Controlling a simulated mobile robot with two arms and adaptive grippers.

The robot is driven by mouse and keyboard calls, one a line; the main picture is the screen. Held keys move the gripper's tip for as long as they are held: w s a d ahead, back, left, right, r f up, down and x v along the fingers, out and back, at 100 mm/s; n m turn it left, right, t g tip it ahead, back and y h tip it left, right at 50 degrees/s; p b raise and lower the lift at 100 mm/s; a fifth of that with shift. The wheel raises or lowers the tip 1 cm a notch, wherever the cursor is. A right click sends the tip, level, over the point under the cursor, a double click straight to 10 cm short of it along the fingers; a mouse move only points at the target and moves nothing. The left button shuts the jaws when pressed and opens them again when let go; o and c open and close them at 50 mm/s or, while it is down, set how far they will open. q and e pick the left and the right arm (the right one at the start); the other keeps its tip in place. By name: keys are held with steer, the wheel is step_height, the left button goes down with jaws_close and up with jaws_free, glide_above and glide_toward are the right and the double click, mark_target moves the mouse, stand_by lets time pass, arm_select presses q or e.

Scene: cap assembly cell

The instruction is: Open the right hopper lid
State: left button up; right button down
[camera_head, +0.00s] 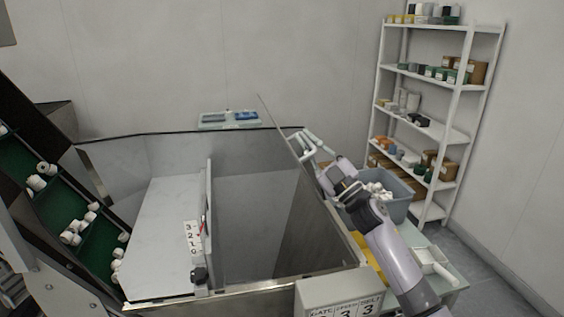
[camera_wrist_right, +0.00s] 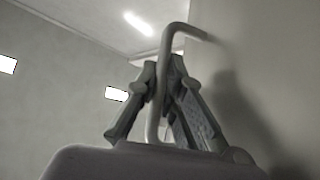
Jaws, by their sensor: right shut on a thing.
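The right hopper lid (camera_head: 282,130) is a thin grey panel. In the head view it stands raised and steeply tilted, almost edge-on, at the hopper's right side. The right hopper compartment (camera_head: 255,215) shows open beside it, with grey inner walls. My right gripper (camera_head: 311,146) is at the lid's outer right side, shut on the lid handle. In the right wrist view the handle (camera_wrist_right: 180,30) is a bent grey bar running between the gripper's two fingers (camera_wrist_right: 160,105). The lid's face (camera_wrist_right: 275,75) fills the right of that view. My left gripper is out of view.
A grey-blue bin (camera_head: 398,203) with white pieces stands right of my right forearm. A sign box (camera_head: 325,292) sits at the hopper's front edge. Green chutes (camera_head: 60,205) with white caps are at left. A shelf rack (camera_head: 463,110) stands at the back right.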

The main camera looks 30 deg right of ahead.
steer(key=shift+s+d+r+m+t+h+b, duration=0.1)
steer(key=shift+s+d+r+m+t+h, duration=0.15)
steer(key=shift+d+m+h, duration=0.4)
steer(key=shift+s+d+r+m+t+h+b, duration=0.2)
steer(key=shift+d+m+t, duration=0.15)
steer(key=shift+d, duration=0.6)
steer(key=shift+s+d+r+m+t+h+b, duration=0.1)
steer(key=shift+s+d+r+m+t+h, duration=0.2)
steer(key=shift+d+m, duration=0.4)
steer(key=shift+w+d+f, duration=0.1)
steer(key=shift+f, duration=0.05)
steer(key=c, duration=1.7)
jaws_free()
steer(key=v, duration=1.2)
